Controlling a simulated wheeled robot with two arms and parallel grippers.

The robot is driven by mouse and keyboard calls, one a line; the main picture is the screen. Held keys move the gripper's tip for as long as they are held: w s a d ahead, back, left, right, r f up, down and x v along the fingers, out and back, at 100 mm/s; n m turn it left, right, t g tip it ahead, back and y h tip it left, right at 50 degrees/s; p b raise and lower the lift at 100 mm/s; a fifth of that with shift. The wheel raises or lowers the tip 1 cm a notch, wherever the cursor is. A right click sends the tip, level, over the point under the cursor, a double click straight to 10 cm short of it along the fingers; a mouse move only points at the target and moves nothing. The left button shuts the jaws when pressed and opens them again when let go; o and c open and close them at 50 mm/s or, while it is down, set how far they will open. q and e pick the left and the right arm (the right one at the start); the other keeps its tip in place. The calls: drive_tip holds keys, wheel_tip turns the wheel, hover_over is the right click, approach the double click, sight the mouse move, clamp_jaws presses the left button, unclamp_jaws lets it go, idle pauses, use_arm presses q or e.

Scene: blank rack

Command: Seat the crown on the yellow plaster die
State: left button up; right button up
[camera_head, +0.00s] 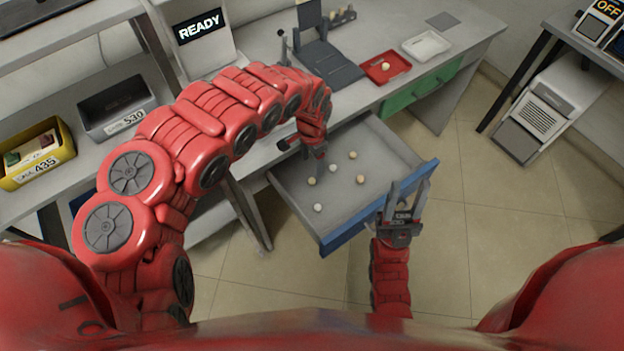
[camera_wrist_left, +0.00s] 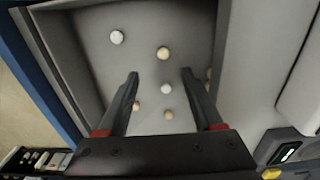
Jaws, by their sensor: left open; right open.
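Several small round pieces lie loose in the open blue-fronted drawer (camera_head: 285,180), some cream-yellow (camera_head: 360,179) and at least one white (camera_head: 318,208). The left wrist view shows a white piece (camera_wrist_left: 117,37), a yellow piece (camera_wrist_left: 163,53) and another white piece (camera_wrist_left: 166,88). I cannot tell which is the crown or the yellow plaster die. My left gripper (camera_head: 320,168) points down over the drawer, open and empty, with pieces below and between its fingers in the left wrist view (camera_wrist_left: 160,74). My right gripper (camera_head: 405,196) is open and empty by the drawer's front right edge.
On the desk, a red tray (camera_head: 374,73) holds a cream piece (camera_head: 386,66). A white tray (camera_head: 427,46) stands beside it. A dark grey stand (camera_head: 328,62) and a small rack of pieces (camera_head: 340,17) are at the back. The green drawer (camera_head: 420,88) is shut.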

use_arm(q)
hover_over(312, 180)
drive_tip(key=f, duration=0.4)
drive_tip(key=shift+s+d+f, duration=0.1)
drive_tip(key=shift+s+f, duration=0.15)
drive_tip(key=shift+f, duration=0.55)
drive_tip(key=shift+w+f+p, duration=0.2)
drive_tip(key=shift+f+p, duration=0.15)
drive_tip(key=shift+f, duration=1.1)
drive_tip(key=shift+f+b, duration=0.35)
drive_tip(key=shift+f, duration=0.95)
clamp_jaws()
